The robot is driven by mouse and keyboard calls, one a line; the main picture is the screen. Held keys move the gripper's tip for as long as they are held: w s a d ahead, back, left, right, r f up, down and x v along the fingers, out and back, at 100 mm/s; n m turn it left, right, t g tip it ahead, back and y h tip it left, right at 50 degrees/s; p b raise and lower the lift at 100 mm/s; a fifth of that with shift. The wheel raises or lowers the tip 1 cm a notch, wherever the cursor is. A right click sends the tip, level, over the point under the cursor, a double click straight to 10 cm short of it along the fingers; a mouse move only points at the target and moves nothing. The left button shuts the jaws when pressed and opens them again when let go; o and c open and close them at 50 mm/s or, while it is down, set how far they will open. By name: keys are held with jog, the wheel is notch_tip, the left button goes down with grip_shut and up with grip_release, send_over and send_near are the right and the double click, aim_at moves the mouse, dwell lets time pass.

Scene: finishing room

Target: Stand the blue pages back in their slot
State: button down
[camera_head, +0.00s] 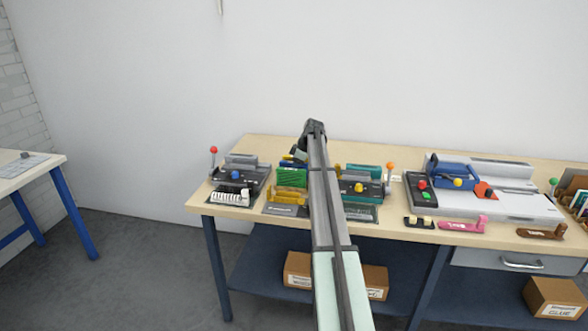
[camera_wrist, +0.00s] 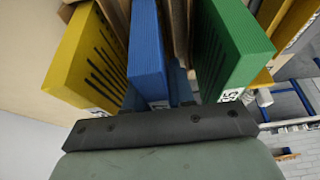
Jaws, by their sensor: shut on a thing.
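A block of blue pages (camera_wrist: 147,45) stands on edge in the middle of the wrist view, between a yellow block (camera_wrist: 88,60) on the left and a green block (camera_wrist: 232,45) on the right. My gripper (camera_wrist: 155,100) is at the near end of the blue pages and shut on them; its fingertips are mostly hidden. In the head view my arm covers most of the place. A small blue patch (camera_head: 294,161) shows left of the arm, behind green pages (camera_head: 291,177). I cannot tell the slot clearly from its wooden dividers (camera_wrist: 180,25).
Close on both sides stand machines with levers, one with a red knob (camera_head: 213,150), one with an orange knob (camera_head: 390,166). A large grey machine (camera_head: 510,200) fills the bench's right. Bare bench top (camera_head: 265,147) shows along the back edge.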

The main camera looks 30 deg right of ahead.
jog(key=c, duration=1.2)
grip_release()
jog(key=shift+c, duration=0.2)
jog(key=shift+v, duration=5.5)
